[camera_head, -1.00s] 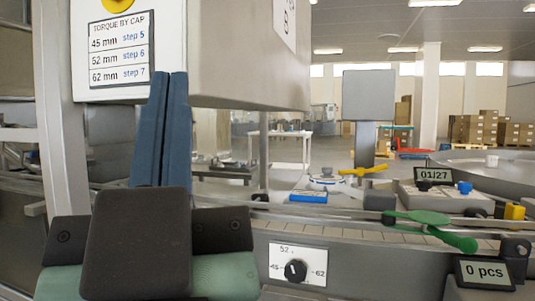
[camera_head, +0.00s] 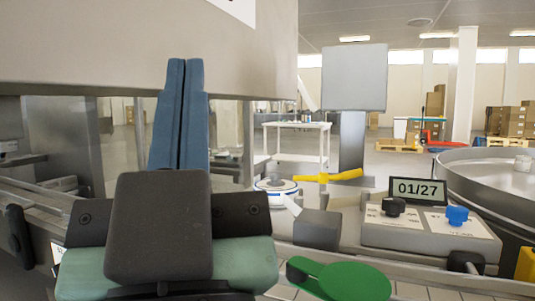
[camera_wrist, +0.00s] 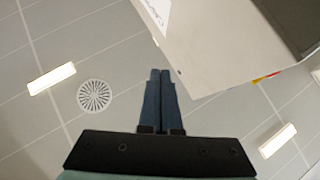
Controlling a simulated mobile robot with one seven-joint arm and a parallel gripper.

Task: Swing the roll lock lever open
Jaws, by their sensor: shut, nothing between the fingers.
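A yellow lever (camera_head: 330,177) lies roughly level beside a low white round piece (camera_head: 275,187) that looks like a roll, beyond the conveyor to the right of my gripper. I take this yellow lever for the roll lock lever, but no label on it is readable. My gripper (camera_head: 186,62) stands upright with its two blue fingers pressed together, empty, in front left of the lever and apart from it. In the wrist view my gripper (camera_wrist: 160,72) points up at the ceiling, and the lever does not show there.
A green paddle-shaped handle (camera_head: 352,281) is at the front right. A control box (camera_head: 430,232) with black and blue knobs and a display reading 01/27 (camera_head: 420,190) stand right of the lever. A large metal housing (camera_head: 150,45) hangs behind and above my fingers. A round metal table (camera_head: 490,185) is far right.

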